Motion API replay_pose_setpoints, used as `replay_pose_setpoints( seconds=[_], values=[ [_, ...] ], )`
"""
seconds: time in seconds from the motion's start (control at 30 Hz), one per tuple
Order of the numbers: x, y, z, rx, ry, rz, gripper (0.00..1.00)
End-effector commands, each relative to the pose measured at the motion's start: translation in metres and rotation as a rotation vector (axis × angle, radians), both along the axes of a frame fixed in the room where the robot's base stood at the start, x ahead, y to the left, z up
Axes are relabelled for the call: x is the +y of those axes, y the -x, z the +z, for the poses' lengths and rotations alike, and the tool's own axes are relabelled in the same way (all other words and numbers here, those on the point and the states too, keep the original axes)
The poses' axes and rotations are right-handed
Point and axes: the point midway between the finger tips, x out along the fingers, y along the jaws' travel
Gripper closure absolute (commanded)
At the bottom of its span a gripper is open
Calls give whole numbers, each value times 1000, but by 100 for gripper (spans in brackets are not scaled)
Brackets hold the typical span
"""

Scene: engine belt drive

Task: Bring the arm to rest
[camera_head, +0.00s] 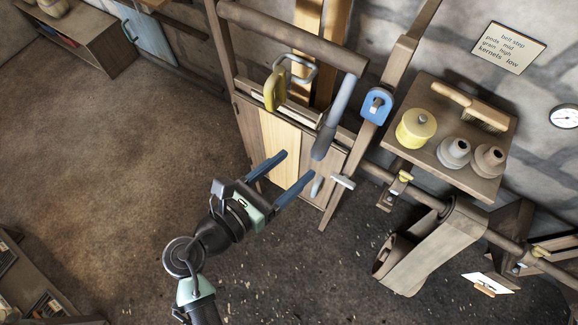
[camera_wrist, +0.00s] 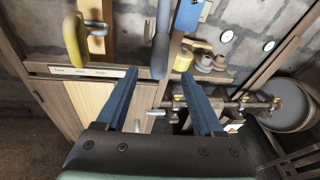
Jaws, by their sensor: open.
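My gripper (camera_head: 281,178) is open and empty, with its two blue fingers spread apart. In the head view it is held out in front of a wooden cabinet with a pale panel (camera_head: 280,143). The arm is bent, reaching up from the bottom of the picture. In the wrist view my gripper (camera_wrist: 163,103) points toward the cabinet (camera_wrist: 90,98) and the wall, with nothing between the fingers. A grey-blue lever handle (camera_head: 334,115) hangs near the fingertips in the head view; contact cannot be told.
A yellow handle (camera_head: 274,90) stands on the cabinet top. A shelf (camera_head: 437,150) at right holds a yellow canister (camera_head: 416,128), two grey pots and a brush. A blue plate (camera_head: 376,106) is on a post. A shaft with a wooden chute (camera_head: 430,250) is at lower right.

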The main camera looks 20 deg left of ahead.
Motion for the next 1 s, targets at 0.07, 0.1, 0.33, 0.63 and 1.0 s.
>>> replay_pose_setpoints(
  seconds=[0.07,0.1,0.33,0.63,1.0],
  values=[
    [0,0,0,0,0,0,31],
    [0,0,0,0,0,0,31],
    [0,0,0,0,0,0,31],
    [-1,-29,21,-110,-237,-36,31],
    [-22,-132,247,-816,-1773,32,31]
  ],
)
